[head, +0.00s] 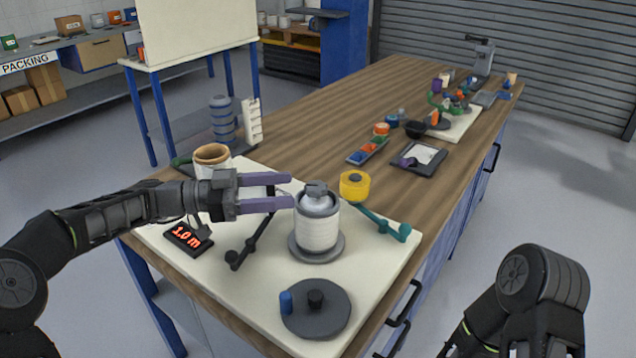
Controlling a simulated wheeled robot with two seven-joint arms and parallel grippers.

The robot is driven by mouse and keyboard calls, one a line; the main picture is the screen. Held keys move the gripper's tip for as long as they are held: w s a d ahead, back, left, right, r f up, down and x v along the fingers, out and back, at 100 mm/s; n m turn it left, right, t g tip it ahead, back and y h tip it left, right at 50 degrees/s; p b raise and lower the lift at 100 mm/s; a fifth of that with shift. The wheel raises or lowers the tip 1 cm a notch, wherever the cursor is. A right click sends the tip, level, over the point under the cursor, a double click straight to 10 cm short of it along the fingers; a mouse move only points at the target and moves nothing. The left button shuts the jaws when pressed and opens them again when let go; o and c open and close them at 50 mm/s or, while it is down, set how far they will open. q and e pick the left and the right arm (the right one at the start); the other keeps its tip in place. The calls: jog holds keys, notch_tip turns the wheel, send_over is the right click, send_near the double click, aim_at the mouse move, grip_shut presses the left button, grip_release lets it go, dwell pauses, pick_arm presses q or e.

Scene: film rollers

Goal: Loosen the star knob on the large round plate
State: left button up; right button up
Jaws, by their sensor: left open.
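A dark grey round plate (335,322) lies at the front of the pale board, with a black knob (316,298) at its middle and a blue peg (286,302) near its left edge. Behind it a white film roll (318,232) stands upright on a grey round base, topped by a grey cone and a small grey knob (316,188). I cannot tell which knob is star-shaped. My left gripper (290,191) is open, its purple fingers pointing right, close to the left of the roll's top. Whether they touch it cannot be told. My right gripper is out of view.
The pale board (385,275) also holds a yellow roll (354,186), teal and black arms, a brown-rimmed roll (212,160) and a red-lit display (187,237).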

aim_at(318, 185)
pick_arm(q)
jog(key=shift+w+d+p, duration=0.2)
jog(key=shift+d, duration=1.1)
jog(key=shift+w+d+p, duration=0.15)
jog(key=shift+d+p, duration=0.05)
jog(key=shift+d, duration=1.1)
jog(key=shift+w+d+p, duration=0.2)
jog(key=shift+d, duration=1.1)
grip_shut()
